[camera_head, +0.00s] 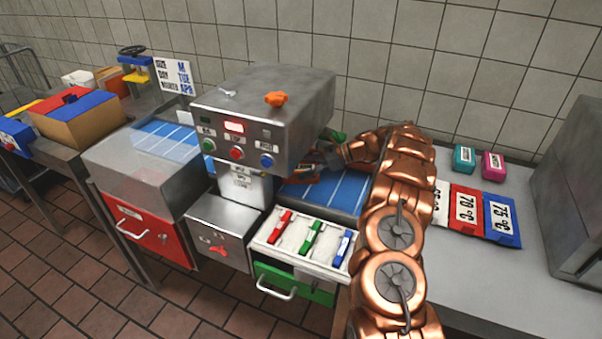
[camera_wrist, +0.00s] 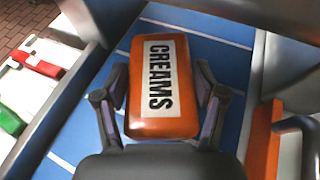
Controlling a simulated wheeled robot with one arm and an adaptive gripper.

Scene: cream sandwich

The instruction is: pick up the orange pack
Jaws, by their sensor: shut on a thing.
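The orange pack (camera_wrist: 140,120) carries a white label reading CREAMS. In the wrist view it lies between the two fingers of my gripper (camera_wrist: 161,88), which is shut on its sides. The blue, white-lined belt (camera_wrist: 120,62) is beneath it; I cannot tell whether the pack touches the belt. In the head view my gripper (camera_head: 322,158) is over the belt (camera_head: 330,190), just right of the grey machine (camera_head: 262,110). The pack is mostly hidden there by the machine and my copper arm.
A white tray (camera_head: 265,236) with red, green and blue clips is in front of the belt. Temperature cards (camera_head: 466,209) and teal and pink blocks (camera_head: 464,158) are on the right counter.

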